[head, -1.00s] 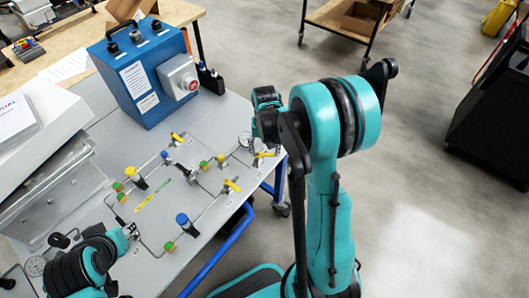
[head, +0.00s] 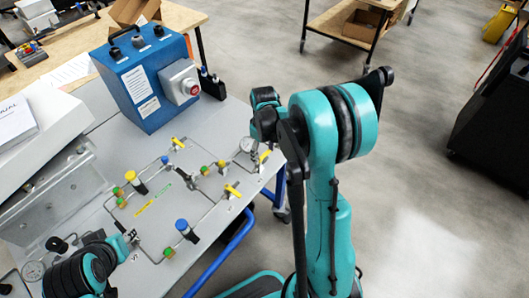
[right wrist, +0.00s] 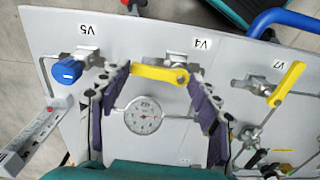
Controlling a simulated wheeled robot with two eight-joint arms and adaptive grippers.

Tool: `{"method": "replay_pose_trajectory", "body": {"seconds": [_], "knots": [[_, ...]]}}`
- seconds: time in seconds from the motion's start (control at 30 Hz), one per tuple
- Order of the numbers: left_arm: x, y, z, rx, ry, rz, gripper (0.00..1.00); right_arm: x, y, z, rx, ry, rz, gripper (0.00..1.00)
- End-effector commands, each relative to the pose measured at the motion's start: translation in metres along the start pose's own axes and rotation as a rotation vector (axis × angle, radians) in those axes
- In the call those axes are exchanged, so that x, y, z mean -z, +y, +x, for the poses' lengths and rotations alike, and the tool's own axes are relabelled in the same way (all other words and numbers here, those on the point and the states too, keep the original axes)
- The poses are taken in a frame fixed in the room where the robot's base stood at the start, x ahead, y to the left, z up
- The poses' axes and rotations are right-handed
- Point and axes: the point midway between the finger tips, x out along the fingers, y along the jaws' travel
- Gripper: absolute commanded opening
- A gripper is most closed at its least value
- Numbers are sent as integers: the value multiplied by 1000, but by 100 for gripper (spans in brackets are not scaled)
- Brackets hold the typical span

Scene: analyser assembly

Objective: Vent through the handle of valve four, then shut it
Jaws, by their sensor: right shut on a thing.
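In the right wrist view, the yellow lever handle of valve four (right wrist: 155,73) lies just below the label V4 (right wrist: 202,44). In the head view, my right gripper (head: 268,128) is partly hidden behind my arm. The handle of valve four (head: 265,157) shows just below it, beside a round gauge (head: 247,144). The gauge also shows between the fingers in the right wrist view (right wrist: 143,115). My left gripper (head: 130,236) is at the panel's lower left; its fingers are too small to judge.
Valve V5 has a blue knob (right wrist: 67,71) left of the gripper; valve V7 has a yellow lever (right wrist: 287,84) to the right. Thin tubes and other valves cover the grey panel (head: 215,230). A blue box with a red button (head: 148,82) stands behind.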

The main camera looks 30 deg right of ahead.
Motion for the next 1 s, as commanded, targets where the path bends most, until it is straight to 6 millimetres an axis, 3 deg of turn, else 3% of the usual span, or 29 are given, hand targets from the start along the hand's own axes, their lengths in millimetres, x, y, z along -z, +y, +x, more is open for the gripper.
{"method": "replay_pose_trajectory", "body": {"seconds": [0.73, 0.77, 0.8, 0.83, 1.0], "knots": [[0, 0, 1, 0, 0, 0, 34, 2, 0, 0, 0, 0, -89, 34], [0, 0, 1, 0, 0, 0, 34, 2, 0, 0, 0, 0, -89, 68], [0, 0, 1, 0, 0, 0, 34, 2, 0, 0, 0, 0, -88, 78], [0, 0, 1, 0, 0, 0, 34, 2, 0, 0, 0, 0, -88, 84], [0, 0, 1, 0, 0, 0, 34, 2, 0, 0, 0, 0, -87, 84]]}}
